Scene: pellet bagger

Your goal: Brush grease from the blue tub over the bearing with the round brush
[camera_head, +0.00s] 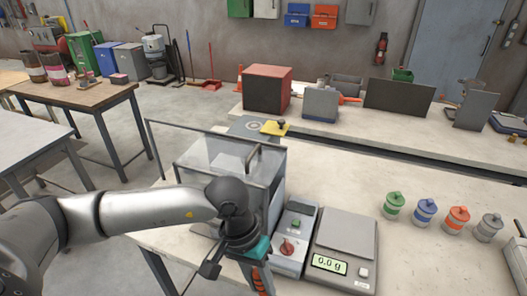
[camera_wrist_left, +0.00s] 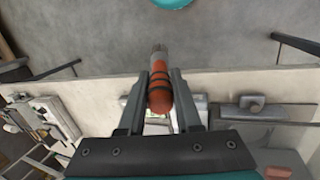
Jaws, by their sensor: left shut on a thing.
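My left gripper (camera_head: 262,281) is at the bottom centre of the head view, in front of the clear-walled box. It is shut on an orange handle with black bands, which I take to be the round brush (camera_head: 258,277). In the left wrist view the brush (camera_wrist_left: 159,97) stands between the fingers (camera_wrist_left: 158,88), its grey end pointing away from the palm. The blue tub (camera_head: 425,211) stands on the near bench at right, in a row between a green and an orange tub, with a knob on top. I cannot pick out the bearing for certain. My right gripper is not in view.
A scale (camera_head: 343,250) reading 0.0 g and a control box with a red knob (camera_head: 288,246) stand right of my gripper. The clear-walled box (camera_head: 213,157) is behind it. The bench between scale and tubs is bare. A far bench holds a red-topped box (camera_head: 267,88).

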